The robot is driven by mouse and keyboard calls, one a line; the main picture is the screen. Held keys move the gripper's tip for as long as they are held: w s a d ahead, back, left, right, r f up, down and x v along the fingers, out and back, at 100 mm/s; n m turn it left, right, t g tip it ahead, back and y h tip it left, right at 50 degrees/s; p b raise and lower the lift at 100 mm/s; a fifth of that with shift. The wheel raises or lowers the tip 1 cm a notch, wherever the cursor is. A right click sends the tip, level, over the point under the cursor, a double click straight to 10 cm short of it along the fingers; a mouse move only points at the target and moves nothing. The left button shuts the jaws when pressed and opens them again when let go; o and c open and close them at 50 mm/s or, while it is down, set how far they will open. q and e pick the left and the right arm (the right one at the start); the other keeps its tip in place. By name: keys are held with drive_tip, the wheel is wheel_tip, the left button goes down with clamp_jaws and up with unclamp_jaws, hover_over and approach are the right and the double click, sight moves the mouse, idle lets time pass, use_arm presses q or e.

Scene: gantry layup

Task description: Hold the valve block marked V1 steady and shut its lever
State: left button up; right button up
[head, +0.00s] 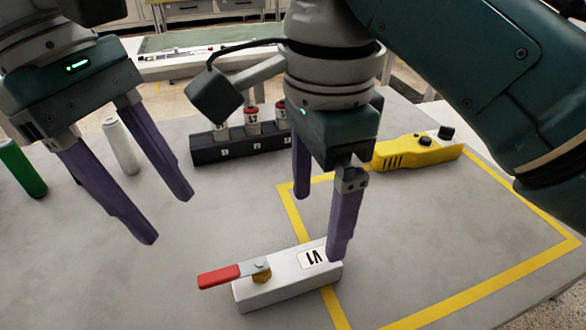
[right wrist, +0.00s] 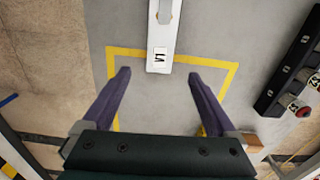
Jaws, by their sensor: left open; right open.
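The white valve block (head: 285,288) marked V1 lies on the grey table, its right end over a yellow tape line. Its red lever (head: 219,277) sits on a brass stem and points left past the block's end, roughly along its length. My right gripper (head: 318,228) is open above the labelled end; one finger overlaps that end in the head view. In the right wrist view the block (right wrist: 161,35) runs away from between the open fingertips (right wrist: 159,73), with a gap on both sides; the red handle is out of frame. My left gripper (head: 166,219) is open and empty, up and left of the lever.
A black rack (head: 240,148) with labelled cylinders stands behind. A yellow device (head: 415,152) with black knobs lies at back right. A white cylinder (head: 121,146) and a green cylinder (head: 22,168) stand at left.

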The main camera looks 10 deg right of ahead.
sight(314, 257)
wheel_tip(314, 257, down, 10)
drive_tip(key=shift+r, duration=0.15)
idle(0.3)
drive_tip(key=shift+c, duration=0.3)
clamp_jaws()
idle(0.3)
